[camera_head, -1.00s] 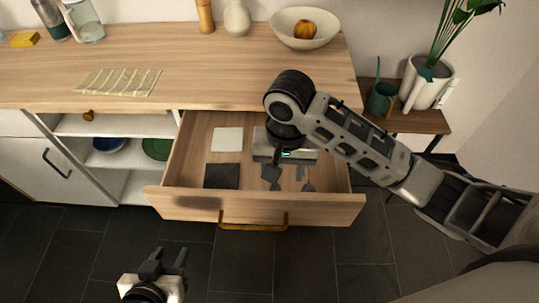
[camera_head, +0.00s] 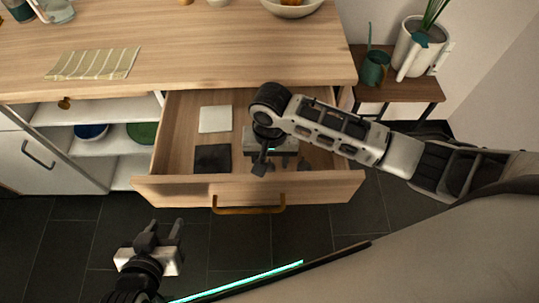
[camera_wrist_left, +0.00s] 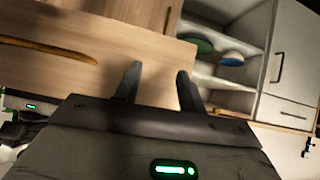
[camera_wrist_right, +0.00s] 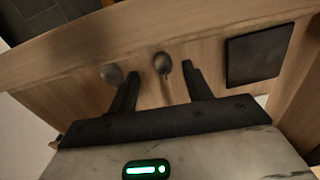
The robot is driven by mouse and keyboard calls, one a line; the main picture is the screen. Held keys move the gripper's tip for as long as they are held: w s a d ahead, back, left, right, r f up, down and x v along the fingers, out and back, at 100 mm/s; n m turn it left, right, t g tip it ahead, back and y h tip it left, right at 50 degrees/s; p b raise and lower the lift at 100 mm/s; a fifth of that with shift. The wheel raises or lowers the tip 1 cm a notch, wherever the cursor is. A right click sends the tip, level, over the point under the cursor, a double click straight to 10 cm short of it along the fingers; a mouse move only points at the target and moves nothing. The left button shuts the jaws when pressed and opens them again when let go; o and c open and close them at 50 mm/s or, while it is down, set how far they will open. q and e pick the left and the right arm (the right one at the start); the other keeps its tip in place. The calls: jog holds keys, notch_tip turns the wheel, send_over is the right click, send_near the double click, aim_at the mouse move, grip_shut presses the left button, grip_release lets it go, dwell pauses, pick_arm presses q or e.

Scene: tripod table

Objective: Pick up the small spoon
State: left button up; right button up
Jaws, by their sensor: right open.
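Two dark spoons lie in the open drawer in the right wrist view. One spoon (camera_wrist_right: 162,62) has its bowl between my right fingertips, its thin handle running back between the fingers. The other spoon (camera_wrist_right: 110,73) lies just left of the left finger, its handle mostly hidden. The spoon between the fingers looks slightly narrower; I cannot tell for certain which is the small one. My right gripper (camera_wrist_right: 160,71) is open and empty, over the drawer. My left gripper (camera_head: 166,226) is open and empty, in front of the drawer; its fingers also show in the left wrist view (camera_wrist_left: 156,72).
The wooden drawer (camera_head: 180,188) has a front wall with a brass handle (camera_head: 248,209). A black square (camera_head: 212,159) and a white square (camera_head: 215,119) lie in its left part. Shelves with bowls stand left. A side table (camera_head: 400,88) with plants stands right.

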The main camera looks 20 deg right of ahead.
aim_at(270, 169)
notch_tip(270, 169, down, 5)
jog(key=shift+a+r, duration=0.1)
jog(key=shift+r, duration=0.1)
jog(key=shift+c, duration=0.2)
jog(key=c, duration=1)
